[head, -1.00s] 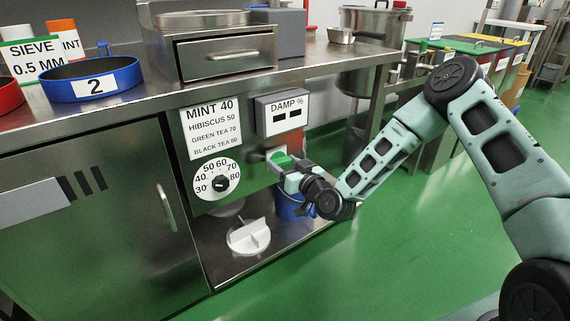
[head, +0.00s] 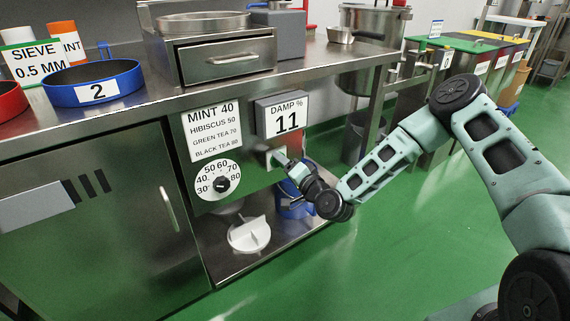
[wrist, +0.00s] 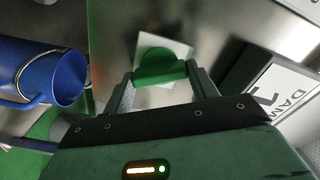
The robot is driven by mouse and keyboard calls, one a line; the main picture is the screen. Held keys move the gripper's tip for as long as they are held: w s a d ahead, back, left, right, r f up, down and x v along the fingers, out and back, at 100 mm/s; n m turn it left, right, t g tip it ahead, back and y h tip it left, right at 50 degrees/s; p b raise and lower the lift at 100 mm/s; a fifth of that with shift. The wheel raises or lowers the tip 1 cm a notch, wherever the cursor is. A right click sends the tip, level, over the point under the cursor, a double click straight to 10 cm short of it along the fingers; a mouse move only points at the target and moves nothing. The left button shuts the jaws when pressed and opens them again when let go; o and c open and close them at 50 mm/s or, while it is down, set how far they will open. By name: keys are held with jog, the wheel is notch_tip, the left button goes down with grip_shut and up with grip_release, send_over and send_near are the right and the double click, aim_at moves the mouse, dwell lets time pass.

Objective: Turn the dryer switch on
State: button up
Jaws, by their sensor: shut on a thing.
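The dryer switch is a green lever (wrist: 160,68) on a pale plate on the steel dryer front, in the wrist view. My gripper (wrist: 160,82) is shut on the lever, with one finger on each side of it. In the head view my gripper (head: 279,156) reaches the pale switch plate (head: 269,160) below the damp display and hides most of the lever. The damp display (head: 287,122) reads 11. It also shows tilted at the right of the wrist view (wrist: 282,100).
A black dial (head: 220,184) with a temperature scale sits left of the switch, under a sheet of tea settings (head: 212,135). A blue bucket (head: 290,207) stands below my gripper on the lower shelf. A white round part (head: 249,235) lies there too. The green floor in front is open.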

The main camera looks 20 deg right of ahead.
jog(key=m, duration=0.5)
jog(key=shift+f+m, duration=0.1)
jog(key=shift+m, duration=0.2)
dwell(0.4)
jog(key=o, duration=1)
jog(key=shift+s, duration=0.15)
jog(key=p+v, duration=0.2)
jog(key=v, duration=1.5)
jog(key=shift+p, duration=0.3)
